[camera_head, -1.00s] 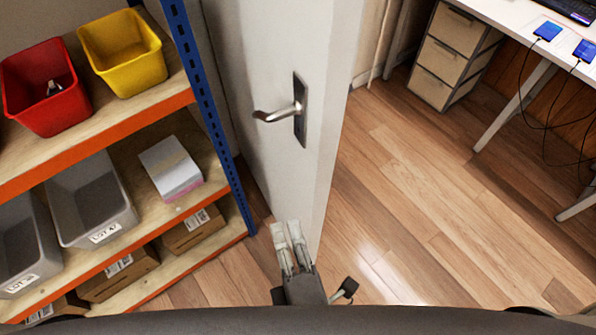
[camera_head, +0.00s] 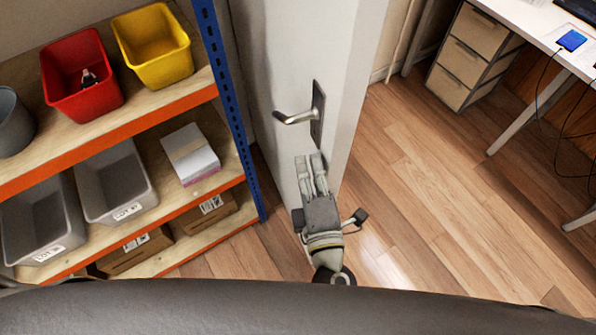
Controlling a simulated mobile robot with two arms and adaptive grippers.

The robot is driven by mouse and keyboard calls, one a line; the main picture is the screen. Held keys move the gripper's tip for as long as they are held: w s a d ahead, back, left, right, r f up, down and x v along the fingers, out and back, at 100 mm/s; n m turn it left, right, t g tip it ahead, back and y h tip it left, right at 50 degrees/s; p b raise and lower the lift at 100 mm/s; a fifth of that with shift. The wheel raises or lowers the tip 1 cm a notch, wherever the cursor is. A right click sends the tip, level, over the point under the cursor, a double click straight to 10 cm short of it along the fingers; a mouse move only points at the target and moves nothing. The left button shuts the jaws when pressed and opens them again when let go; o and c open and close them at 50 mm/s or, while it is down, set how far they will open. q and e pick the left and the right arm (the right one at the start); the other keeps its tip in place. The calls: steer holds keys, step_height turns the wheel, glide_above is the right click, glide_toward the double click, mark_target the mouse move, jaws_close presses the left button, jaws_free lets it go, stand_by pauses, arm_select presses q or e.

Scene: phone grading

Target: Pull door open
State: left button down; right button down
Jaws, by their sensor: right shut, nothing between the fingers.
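The white door (camera_head: 287,60) stands ajar in the upper middle, with its edge facing me and floor showing to its right. Its metal lever handle (camera_head: 297,117) sits on a dark plate and points left. My right gripper (camera_head: 311,158) is in front of the lower door, below the handle and apart from it. Its two pale fingers point up the picture, are close together and hold nothing. My left gripper is not in view.
A shelf rack (camera_head: 228,95) with a blue post stands close on the left, holding a red bin (camera_head: 82,95), a yellow bin (camera_head: 153,50), grey bins and boxes. A drawer unit (camera_head: 470,55) and white desk (camera_head: 545,32) stand at the right. The wooden floor (camera_head: 425,190) between is clear.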

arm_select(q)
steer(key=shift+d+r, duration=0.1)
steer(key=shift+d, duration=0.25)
arm_select(e)
steer(key=shift+w+d, duration=0.15)
steer(key=shift+d, duration=0.1)
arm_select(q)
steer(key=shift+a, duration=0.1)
